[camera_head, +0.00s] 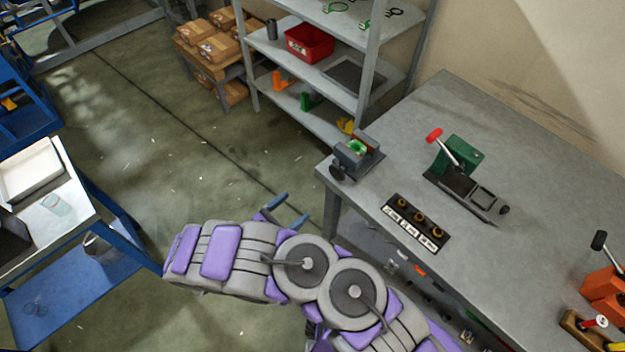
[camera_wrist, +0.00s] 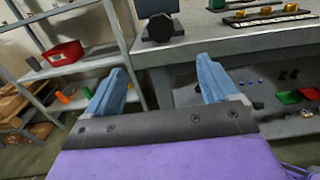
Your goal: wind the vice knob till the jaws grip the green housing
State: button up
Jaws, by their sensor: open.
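The grey vice (camera_head: 368,163) stands on the near left corner of the grey workbench (camera_head: 445,115). The green housing (camera_head: 357,147) sits between its jaws; I cannot tell whether they touch it. The dark vice knob (camera_head: 337,172) faces the bench's left edge. In the wrist view the knob (camera_wrist: 160,28) shows ahead, between and beyond the fingertips. My gripper (camera_head: 298,205) has blue fingers, open and empty, off the bench's left side and short of the knob. The wrist view also shows my gripper (camera_wrist: 161,66) with its fingers wide apart. The housing cannot be made out there.
A green-bodied tool with a red-tipped lever (camera_head: 457,157) and a black plate with several brass-coloured pieces (camera_head: 416,222) stand on the bench. A shelf rack with a red bin (camera_head: 309,43) stands behind. A blue cart (camera_head: 75,255) is at left. The floor between is clear.

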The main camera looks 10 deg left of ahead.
aim_at(335, 174)
jog(key=b+x, duration=0.2)
jog(key=x, duration=1.5)
jog(key=shift+w+d+b, duration=0.1)
jog(key=shift+d+b, duration=0.05)
jog(key=shift+b, duration=0.15)
jog(key=c, duration=1)
